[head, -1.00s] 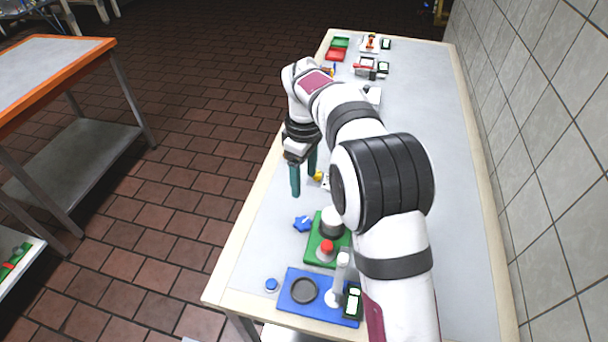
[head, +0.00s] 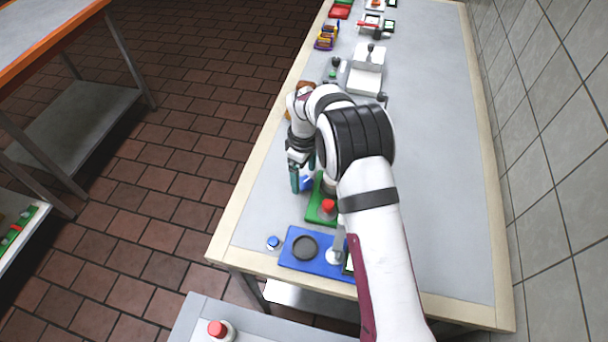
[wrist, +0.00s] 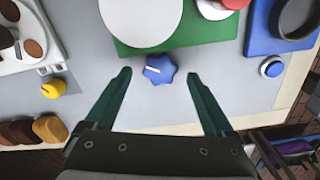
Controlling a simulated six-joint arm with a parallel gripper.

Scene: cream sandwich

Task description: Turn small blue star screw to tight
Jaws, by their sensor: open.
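The small blue star screw (wrist: 160,70) lies at the near edge of a green board (wrist: 180,43) in the wrist view, with a white mark on its top. In the head view the blue star screw (head: 306,184) shows partly, beside my gripper (head: 302,178). In the wrist view my gripper (wrist: 158,88) is open and empty, its two green fingers on either side of the screw and apart from it. Whether the fingertips are at the screw's height cannot be told. My arm hides part of the green board in the head view.
A blue board (head: 290,254) with a dark ring and a blue-capped button (head: 273,242) are at the near end of the table. A red knob (head: 328,206) stands on the green board. In the wrist view a yellow knob (wrist: 54,88) and brown slices (wrist: 35,131) lie left.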

